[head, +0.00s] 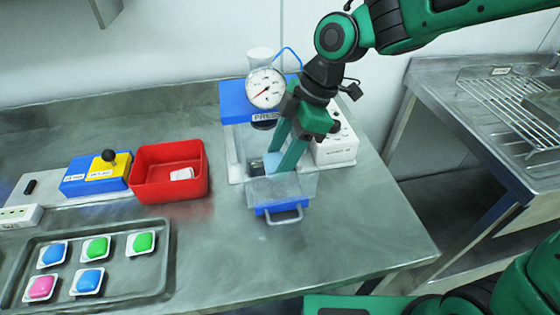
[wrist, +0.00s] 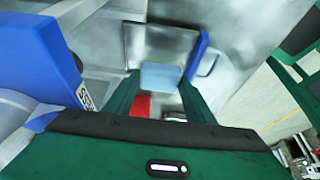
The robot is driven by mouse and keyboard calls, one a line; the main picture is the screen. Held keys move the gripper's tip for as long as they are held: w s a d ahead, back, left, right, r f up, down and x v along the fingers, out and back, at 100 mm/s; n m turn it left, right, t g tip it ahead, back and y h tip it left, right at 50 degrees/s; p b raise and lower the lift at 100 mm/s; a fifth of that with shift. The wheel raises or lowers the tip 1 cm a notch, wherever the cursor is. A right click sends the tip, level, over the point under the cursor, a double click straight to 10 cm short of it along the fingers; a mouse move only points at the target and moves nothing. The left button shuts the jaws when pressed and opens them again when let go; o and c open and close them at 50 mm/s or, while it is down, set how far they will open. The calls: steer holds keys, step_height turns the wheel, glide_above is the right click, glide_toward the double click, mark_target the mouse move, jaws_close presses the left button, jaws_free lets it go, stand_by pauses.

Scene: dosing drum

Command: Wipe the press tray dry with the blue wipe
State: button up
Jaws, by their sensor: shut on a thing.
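The press (head: 236,103) is a blue-topped unit with a round dial, standing on the steel bench. Its press tray (head: 290,187) sticks out at the front, grey and see-through looking, with a blue front and a metal handle. My gripper (head: 279,165) reaches down at the back part of the tray. It is shut on the pale blue wipe (head: 271,160), which also shows between the fingers in the wrist view (wrist: 160,76). In that view the tray (wrist: 150,42) lies beyond the wipe. I cannot tell whether the wipe touches the tray floor.
A red bin (head: 155,185) with a white item inside stands left of the press, beside a blue and yellow block with a black knob (head: 108,156). A metal tray (head: 125,278) of coloured pods lies front left. A white box (head: 338,150) stands close right of my gripper.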

step_height(320, 180, up, 12)
steer(key=w, duration=0.1)
steer(key=shift+w+a, duration=0.2)
steer(key=shift+w, duration=0.05)
stand_by(0.7)
steer(key=shift+s, duration=0.1)
